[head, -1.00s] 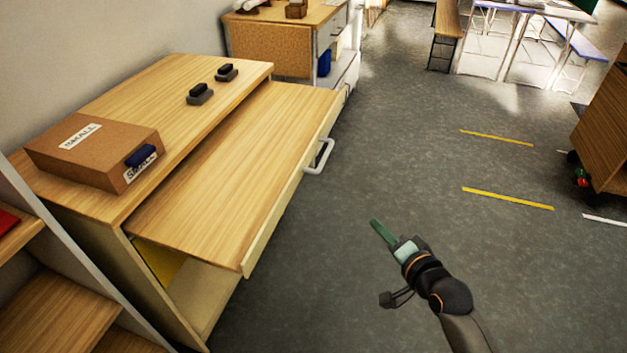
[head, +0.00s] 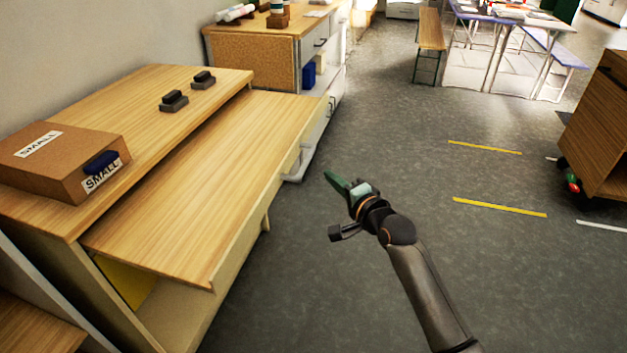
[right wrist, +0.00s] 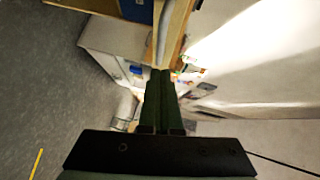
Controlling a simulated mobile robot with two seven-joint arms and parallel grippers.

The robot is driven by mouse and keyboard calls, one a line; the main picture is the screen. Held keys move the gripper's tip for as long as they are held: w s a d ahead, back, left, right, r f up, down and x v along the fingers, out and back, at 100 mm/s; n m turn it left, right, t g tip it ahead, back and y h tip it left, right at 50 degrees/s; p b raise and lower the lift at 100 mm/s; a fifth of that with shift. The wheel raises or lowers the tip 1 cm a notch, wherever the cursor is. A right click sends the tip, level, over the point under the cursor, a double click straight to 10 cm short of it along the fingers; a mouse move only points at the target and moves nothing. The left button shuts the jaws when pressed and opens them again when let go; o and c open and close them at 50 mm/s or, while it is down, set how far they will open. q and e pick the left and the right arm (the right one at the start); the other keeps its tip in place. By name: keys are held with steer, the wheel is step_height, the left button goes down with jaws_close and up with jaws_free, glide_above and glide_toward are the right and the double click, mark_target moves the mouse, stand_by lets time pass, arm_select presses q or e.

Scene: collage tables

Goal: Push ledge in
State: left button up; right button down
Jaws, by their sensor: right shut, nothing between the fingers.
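The ledge (head: 205,185) is a light wood pull-out board, sticking out from under the cabinet top (head: 130,95) over the floor. Its pale front edge carries a grey handle (head: 303,163). My right gripper (head: 330,177), with green fingers, is shut and empty. It is in front of the ledge, a little right of the handle and apart from it in the head view. In the right wrist view, the shut fingers (right wrist: 160,75) point toward a grey curved bar and a wood edge at the top. My left gripper is not in view.
A brown box marked SMALL (head: 60,155) and two dark blocks, one of them here (head: 174,101), sit on the cabinet top. A second cabinet (head: 255,60) stands behind. A wooden cart (head: 600,125) stands at the right. The grey floor between is clear.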

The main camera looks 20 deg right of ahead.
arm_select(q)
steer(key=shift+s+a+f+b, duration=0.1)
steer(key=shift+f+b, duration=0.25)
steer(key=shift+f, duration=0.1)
arm_select(e)
steer(key=shift+w+a+f, duration=0.25)
steer(key=shift+w+a, duration=0.6)
steer(key=shift+a, duration=0.05)
steer(key=shift+w+a+f, duration=0.25)
steer(key=shift+w+a, duration=0.6)
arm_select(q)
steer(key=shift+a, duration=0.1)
